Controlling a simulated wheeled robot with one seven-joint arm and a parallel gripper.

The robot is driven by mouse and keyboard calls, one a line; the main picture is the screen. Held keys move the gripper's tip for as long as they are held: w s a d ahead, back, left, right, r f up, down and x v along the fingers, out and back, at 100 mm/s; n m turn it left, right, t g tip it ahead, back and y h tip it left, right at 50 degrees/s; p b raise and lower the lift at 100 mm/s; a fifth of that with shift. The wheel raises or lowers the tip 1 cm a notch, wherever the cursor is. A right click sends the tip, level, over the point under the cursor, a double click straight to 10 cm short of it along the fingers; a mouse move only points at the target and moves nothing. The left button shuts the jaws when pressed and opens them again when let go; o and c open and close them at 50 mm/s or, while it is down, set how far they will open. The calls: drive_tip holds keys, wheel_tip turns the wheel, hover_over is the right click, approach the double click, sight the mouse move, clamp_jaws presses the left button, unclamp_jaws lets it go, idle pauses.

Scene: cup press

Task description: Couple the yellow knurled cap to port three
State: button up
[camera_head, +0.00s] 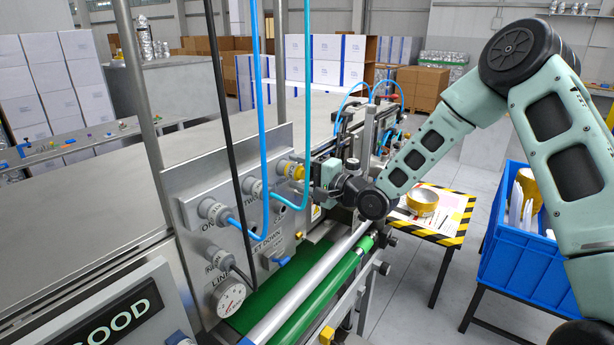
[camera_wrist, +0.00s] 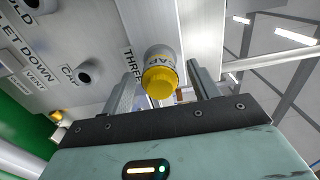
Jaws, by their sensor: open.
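In the head view the yellow cap (camera_head: 291,170) shows at the panel's upper right. I cannot tell whether it is fully locked on. My gripper (camera_head: 318,186) is close in front of the panel, right of the cap. In the wrist view my gripper (camera_wrist: 162,66) is open, with one finger on each side of the cap and gaps between.
The grey panel (camera_head: 180,185) carries other ports, blue hoses (camera_head: 263,90), a black hose (camera_head: 223,90) and a gauge (camera_head: 228,297). A green belt (camera_head: 262,300) and rollers lie below. A striped table (camera_head: 443,238) and a blue crate (camera_head: 520,260) stand at right.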

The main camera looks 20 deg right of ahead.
drive_tip(key=b+v, duration=0.6)
drive_tip(key=v, duration=1.1)
drive_tip(key=shift+b, duration=0.3)
drive_tip(key=shift+s, duration=0.1)
drive_tip(key=s+a+f+n+g+h+b, duration=0.25)
drive_tip(key=a+f+n, duration=0.2)
drive_tip(key=f, duration=0.25)
drive_tip(key=s+a+f+n+g+h+b, duration=0.2)
drive_tip(key=a+f+n+g+h+b, duration=0.15)
drive_tip(key=a+f, duration=0.3)
drive_tip(key=s+a+f+n+g+h+b, duration=0.2)
drive_tip(key=s+n+g+b, duration=0.1)
drive_tip(key=s, duration=0.9)
drive_tip(key=s+a+f+n+g+h+b, duration=0.2)
drive_tip(key=s+n+g, duration=0.3)
drive_tip(key=s, duration=0.7)
drive_tip(key=a+f+n+b, duration=0.1)
drive_tip(key=n, duration=0.1)
drive_tip(key=shift+s+f+n+g, duration=0.15)
drive_tip(key=shift+s+n+g, duration=0.1)
drive_tip(key=shift+n+g, duration=0.05)
drive_tip(key=shift+c, duration=0.5)
